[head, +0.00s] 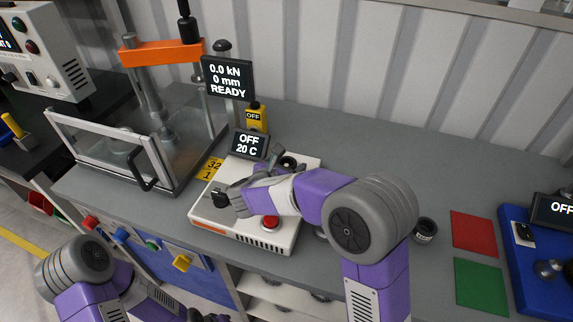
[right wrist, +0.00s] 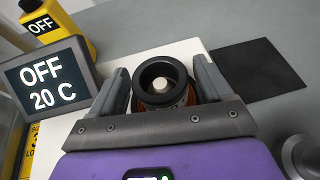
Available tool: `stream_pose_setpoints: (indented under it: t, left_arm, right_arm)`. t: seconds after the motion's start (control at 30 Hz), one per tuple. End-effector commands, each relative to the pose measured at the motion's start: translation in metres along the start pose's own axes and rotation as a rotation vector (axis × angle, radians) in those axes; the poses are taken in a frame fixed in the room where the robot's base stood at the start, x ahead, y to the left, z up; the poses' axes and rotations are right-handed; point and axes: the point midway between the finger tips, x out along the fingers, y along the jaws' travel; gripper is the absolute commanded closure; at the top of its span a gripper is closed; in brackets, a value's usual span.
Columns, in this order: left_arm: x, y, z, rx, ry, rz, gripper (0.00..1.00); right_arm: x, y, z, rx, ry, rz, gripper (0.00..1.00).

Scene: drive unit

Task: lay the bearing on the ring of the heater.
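The heater (head: 212,226) is a white box with a sign reading OFF 20 C (head: 250,146). A thick black ring, which looks like the bearing (right wrist: 145,73), sits level over a copper-coloured part of the heater's ring (right wrist: 188,98) in the right wrist view. A pale post shows in its middle. My right gripper (right wrist: 162,85) has one finger on each side of the bearing, with narrow gaps showing, so it looks open around it. In the head view my right arm covers part of the heater. My left gripper is at most barely visible at the bottom edge.
A press with an orange beam (head: 160,53) and clear guard stands left of the heater. A black square mat (right wrist: 262,68) lies right of it. A small dark tin (head: 425,230), a red square (head: 474,233) and a green square (head: 481,286) lie farther right.

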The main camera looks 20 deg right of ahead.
Motion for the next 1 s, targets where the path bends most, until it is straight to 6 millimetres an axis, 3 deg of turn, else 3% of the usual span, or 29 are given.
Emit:
stream_pose_setpoints:
  t: [0.43,0.8,1.0]
  left_arm:
    - [-0.004,0.002,0.000,0.000,0.000,0.000,0.57]
    - [-0.020,0.007,0.001,0.000,0.000,0.000,0.57]
    - [-0.025,0.009,0.001,0.000,0.000,0.000,0.57]
  right_arm:
    - [-0.005,0.001,0.005,0.001,0.000,0.002,0.12]
    - [-0.081,0.001,0.005,-0.001,0.000,0.005,0.12]
    - [-0.111,0.001,0.005,0.000,-0.001,0.003,0.12]
